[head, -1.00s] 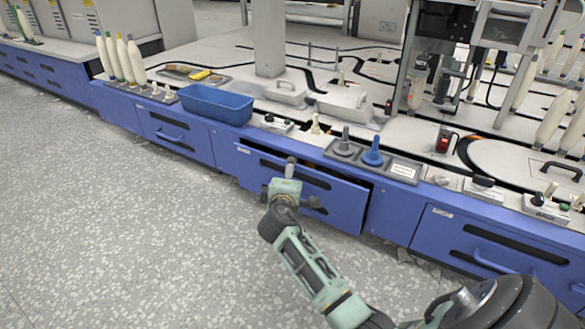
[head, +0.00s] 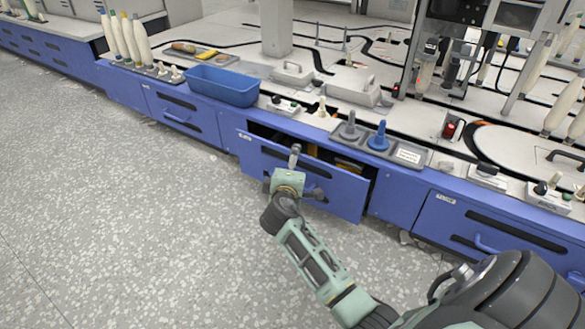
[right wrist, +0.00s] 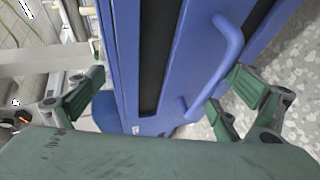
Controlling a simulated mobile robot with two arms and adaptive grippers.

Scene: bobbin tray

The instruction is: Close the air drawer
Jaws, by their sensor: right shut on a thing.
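The air drawer is the blue drawer (head: 335,200) in the middle of the bench front in the head view. It stands partly open, with a dark gap and some yellowish contents (head: 348,165) showing behind its front. My right gripper (head: 293,180) is at the middle of the drawer front and hides part of it. The exact contact is hidden. My left gripper is not in view.
Closed blue drawers flank it on the left (head: 180,115) and right (head: 480,235). A blue bin (head: 222,85) and a grey tray (head: 410,155) with grey and blue pegs stand on the bench above. The speckled floor (head: 120,220) in front is clear.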

